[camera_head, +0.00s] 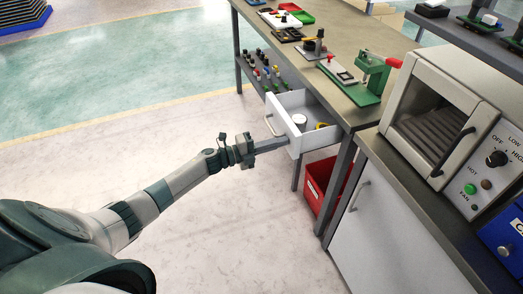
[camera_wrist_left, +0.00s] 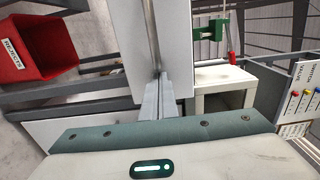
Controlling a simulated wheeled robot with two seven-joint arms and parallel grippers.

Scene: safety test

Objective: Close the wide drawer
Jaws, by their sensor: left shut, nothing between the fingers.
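The wide drawer (camera_head: 277,112) is white and stands pulled out from under the workbench. A metal handle (camera_head: 271,126) is on its front. A white round item (camera_head: 299,120) and a yellow item (camera_head: 321,126) lie inside. My left gripper (camera_head: 284,144) is shut and empty, with its fingertips at the lower part of the drawer front, beside the handle. In the left wrist view the closed fingers (camera_wrist_left: 161,92) point at the white drawer front (camera_wrist_left: 125,45); I cannot tell if they touch it. My right gripper is not in view.
A red bin (camera_head: 318,187) stands under the bench and also shows in the left wrist view (camera_wrist_left: 38,48). The workbench (camera_head: 340,48) holds a green press (camera_head: 372,78) and several tools. An oven (camera_head: 445,105) stands at right on a cabinet (camera_head: 375,235).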

